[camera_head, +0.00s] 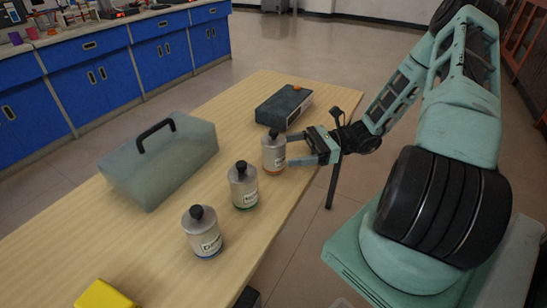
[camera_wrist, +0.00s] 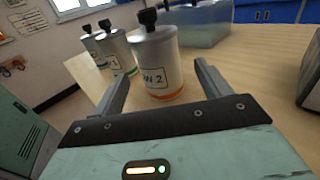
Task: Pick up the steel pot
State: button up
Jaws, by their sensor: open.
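Three steel pots with black knobs stand upright in a row on the wooden table. The orange-banded pot (camera_head: 273,152) is nearest my gripper; in the wrist view (camera_wrist: 157,65) its label partly reads "W 2". The green-banded pot (camera_head: 243,187) is in the middle, and the blue-banded pot (camera_head: 203,233) is closest to the head camera. My gripper (camera_head: 290,150) is open at the orange-banded pot's right side. In the wrist view its fingertips (camera_wrist: 162,72) lie either side of that pot; I cannot tell whether they touch it.
A translucent case (camera_head: 160,165) with a black handle lies left of the pots. A dark box (camera_head: 284,107) with an orange item on top sits behind the orange-banded pot. A yellow object (camera_head: 105,295) is at the near edge. The wooden table (camera_head: 130,250) has bare space around the pots.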

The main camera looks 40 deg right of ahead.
aim_at(264, 155)
jog(key=shift+x, duration=3.35)
jog(key=c, duration=1.3)
